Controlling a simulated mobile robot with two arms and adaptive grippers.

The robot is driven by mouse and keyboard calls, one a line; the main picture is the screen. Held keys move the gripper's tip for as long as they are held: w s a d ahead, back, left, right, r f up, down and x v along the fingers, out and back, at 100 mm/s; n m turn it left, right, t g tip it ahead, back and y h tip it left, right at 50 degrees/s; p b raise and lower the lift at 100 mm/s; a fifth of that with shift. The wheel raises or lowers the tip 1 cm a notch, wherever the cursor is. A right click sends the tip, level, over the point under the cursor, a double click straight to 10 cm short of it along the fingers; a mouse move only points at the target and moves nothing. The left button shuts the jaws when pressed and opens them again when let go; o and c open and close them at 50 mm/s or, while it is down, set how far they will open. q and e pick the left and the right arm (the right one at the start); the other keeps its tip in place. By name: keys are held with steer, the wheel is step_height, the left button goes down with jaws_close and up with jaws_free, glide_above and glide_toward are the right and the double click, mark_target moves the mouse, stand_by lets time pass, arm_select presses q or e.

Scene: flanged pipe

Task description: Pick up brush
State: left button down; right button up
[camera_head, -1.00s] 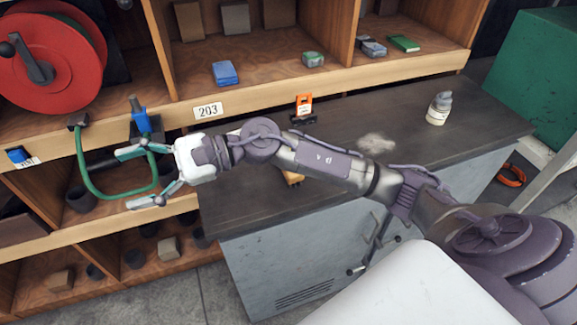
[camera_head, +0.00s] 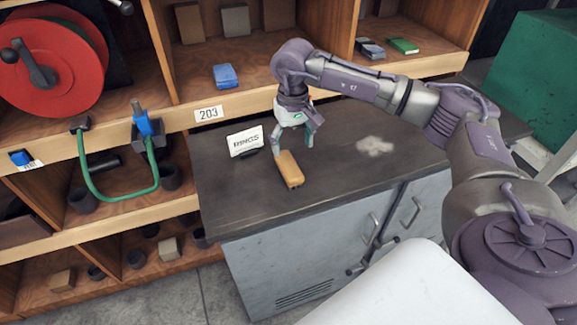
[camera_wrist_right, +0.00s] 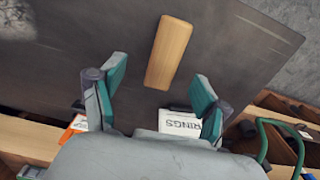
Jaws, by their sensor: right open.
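The brush (camera_head: 289,169), seen as a tan wooden block, lies on the dark bench top (camera_head: 230,197) near its left part. It also shows in the right wrist view (camera_wrist_right: 169,52), top centre, lying lengthwise. My right gripper (camera_head: 294,143) points down over the bench just behind the brush. In the right wrist view its fingers (camera_wrist_right: 160,80) are spread with nothing between them, and the brush lies ahead of the fingertips, apart from them. No bristles can be made out. My left gripper is not in view.
A white sign reading RINGS (camera_head: 245,141) stands left of the gripper. An orange box (camera_wrist_right: 75,128) shows in the right wrist view. A pale powdery patch (camera_head: 375,146) lies right on the bench. Wooden shelves, a red reel (camera_head: 50,65) and a green hose (camera_head: 120,198) are left.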

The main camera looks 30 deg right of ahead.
mark_target(289, 164)
step_height(289, 164, down, 2)
steer(key=shift+a+f+p, duration=0.2)
steer(key=shift+f+p, duration=0.35)
steer(key=shift+p, duration=0.05)
steer(key=f+p, duration=0.2)
steer(key=f, duration=0.1)
steer(key=shift+w+a+f, duration=0.2)
steer(key=shift+f, duration=0.55)
steer(key=c, duration=1.3)
steer(key=shift+r, duration=0.1)
